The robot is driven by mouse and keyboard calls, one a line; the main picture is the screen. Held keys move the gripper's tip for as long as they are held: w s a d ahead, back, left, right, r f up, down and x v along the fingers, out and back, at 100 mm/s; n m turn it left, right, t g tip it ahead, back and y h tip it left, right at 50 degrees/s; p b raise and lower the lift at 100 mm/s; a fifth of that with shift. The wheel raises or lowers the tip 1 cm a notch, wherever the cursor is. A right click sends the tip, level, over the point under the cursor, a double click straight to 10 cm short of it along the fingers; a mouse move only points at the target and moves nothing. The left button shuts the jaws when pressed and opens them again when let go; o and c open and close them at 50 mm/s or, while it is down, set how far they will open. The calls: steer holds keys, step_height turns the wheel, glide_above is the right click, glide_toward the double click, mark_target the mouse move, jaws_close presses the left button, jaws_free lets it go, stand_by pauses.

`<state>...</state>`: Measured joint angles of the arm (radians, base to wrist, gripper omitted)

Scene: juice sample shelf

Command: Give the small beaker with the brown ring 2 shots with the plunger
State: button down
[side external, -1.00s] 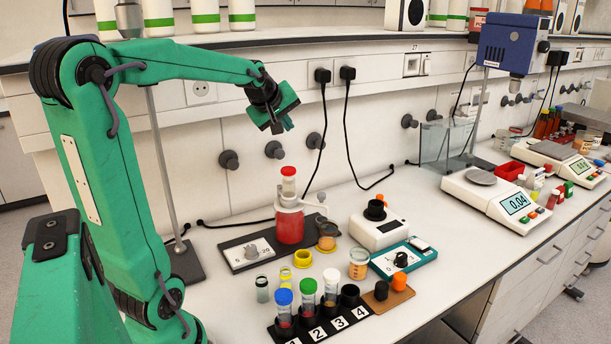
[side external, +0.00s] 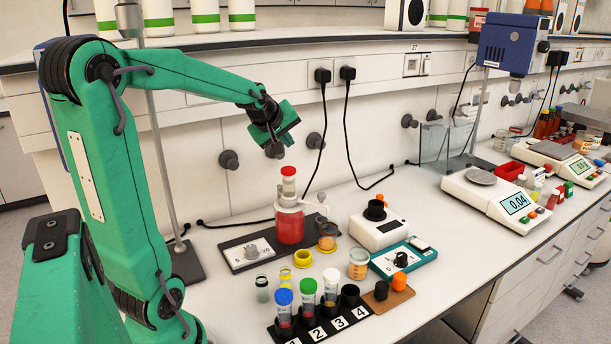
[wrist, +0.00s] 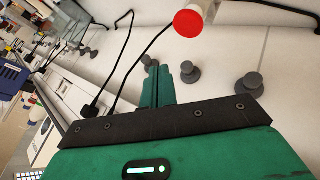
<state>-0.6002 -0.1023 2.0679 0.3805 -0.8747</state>
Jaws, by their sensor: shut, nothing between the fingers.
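The dispenser bottle (side external: 290,224) holds red liquid and stands on a dark base. Its plunger (side external: 288,172) has a red cap and sticks up from the top; the red cap also shows in the wrist view (wrist: 187,23). A small beaker with a brown ring (side external: 327,242) stands at the right end of the base, beside the bottle, near the spout. My gripper (side external: 274,152) is shut and empty, above and slightly left of the plunger cap in the side view, apart from it. In the wrist view my gripper (wrist: 170,68) points below the red cap. The beaker is out of the wrist view.
A numbered rack (side external: 318,326) with capped tubes is nearer the front. A white device (side external: 378,232) and a teal device (side external: 408,259) stand to the right. Wall knobs (side external: 229,160) are behind.

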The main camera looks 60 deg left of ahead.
mark_target(289, 168)
steer(key=shift+f, duration=2.25)
steer(key=shift+s+a+f, duration=0.1)
steer(key=shift+f, duration=1.35)
stand_by(2.1)
steer(key=shift+r, duration=1.4)
steer(key=shift+r, duration=0.1)
steer(key=shift+r, duration=2.45)
